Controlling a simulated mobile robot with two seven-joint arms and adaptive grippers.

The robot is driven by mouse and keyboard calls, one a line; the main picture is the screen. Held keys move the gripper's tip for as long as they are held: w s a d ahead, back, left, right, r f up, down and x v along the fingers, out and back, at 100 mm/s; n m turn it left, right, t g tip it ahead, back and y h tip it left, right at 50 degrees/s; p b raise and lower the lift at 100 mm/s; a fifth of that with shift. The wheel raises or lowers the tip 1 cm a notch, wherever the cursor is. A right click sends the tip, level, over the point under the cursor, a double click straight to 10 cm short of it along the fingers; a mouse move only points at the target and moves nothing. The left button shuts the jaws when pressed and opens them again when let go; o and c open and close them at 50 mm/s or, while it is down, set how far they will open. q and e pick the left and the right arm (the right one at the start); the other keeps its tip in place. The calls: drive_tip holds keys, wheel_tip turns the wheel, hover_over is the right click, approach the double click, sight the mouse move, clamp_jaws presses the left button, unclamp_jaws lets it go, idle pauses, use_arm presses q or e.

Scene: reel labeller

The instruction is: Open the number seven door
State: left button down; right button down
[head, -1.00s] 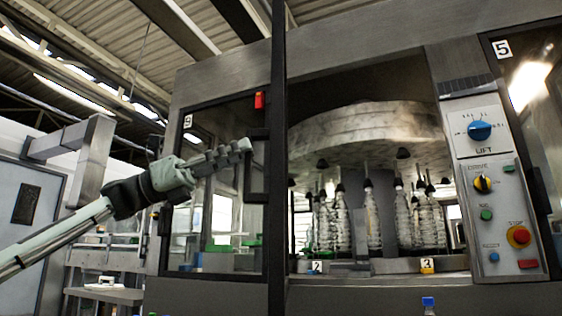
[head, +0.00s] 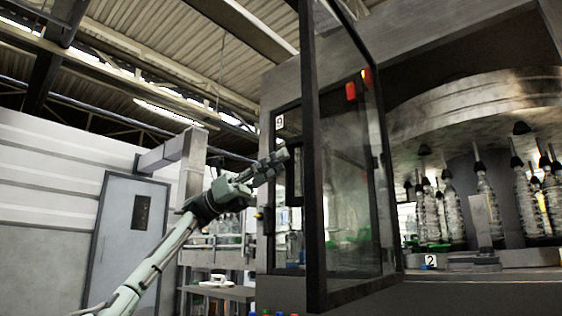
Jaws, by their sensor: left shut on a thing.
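A glass door with a black frame (head: 314,200) stands swung out from the machine toward me. No number seven label is readable on it. A dark handle (head: 297,178) shows just left of its near frame edge. My left gripper (head: 283,157) is shut at the top of this handle; its fingertips partly hide the contact. My right gripper is not in view.
A pane labelled 9 (head: 280,121) is behind the handle. Bottles (head: 486,205) hang under a round carousel (head: 480,100) in the open bay to the right, with a label 2 (head: 430,261) below. A grey door (head: 125,235) is in the left wall.

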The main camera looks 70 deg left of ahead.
use_arm(q)
drive_tip(key=shift+w+a+r, duration=0.1)
drive_tip(key=shift+a, duration=0.1)
drive_tip(key=c, duration=1.8)
unclamp_jaws()
drive_tip(key=shift+o, duration=0.6)
drive_tip(key=shift+w+d, duration=0.1)
drive_tip(key=shift+w, duration=0.05)
drive_tip(key=v, duration=1.2)
